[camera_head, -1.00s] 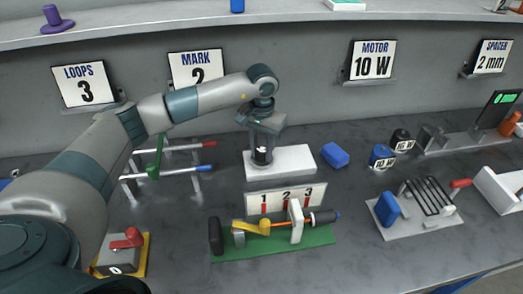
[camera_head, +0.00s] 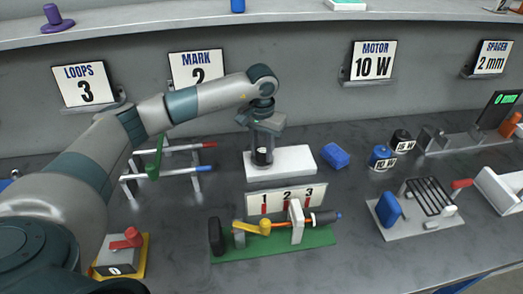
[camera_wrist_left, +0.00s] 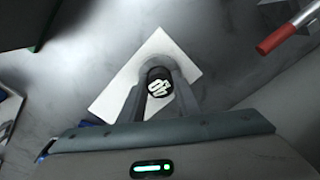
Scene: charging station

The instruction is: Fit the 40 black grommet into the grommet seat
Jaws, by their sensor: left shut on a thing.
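The black grommet (camera_head: 261,156), marked 40, is upright between the fingers of my left gripper (camera_head: 262,150). My left gripper is shut on it. In the left wrist view the grommet (camera_wrist_left: 159,84) shows its white 40 mark between the two fingertips (camera_wrist_left: 160,88). It is at the left part of a white block (camera_head: 295,160), which may be the grommet seat. The block (camera_wrist_left: 112,100) shows around the fingers in the wrist view. Any hole under the grommet is hidden, and I cannot tell whether the grommet touches the block. My right gripper is not in view.
A blue piece (camera_head: 335,155) lies just right of the block. Another blue grommet (camera_head: 381,158) and a black one (camera_head: 402,140) stand further right. A rod rack (camera_head: 165,172) is to the left. A green base (camera_head: 275,246) with a numbered plate (camera_head: 286,199) is in front.

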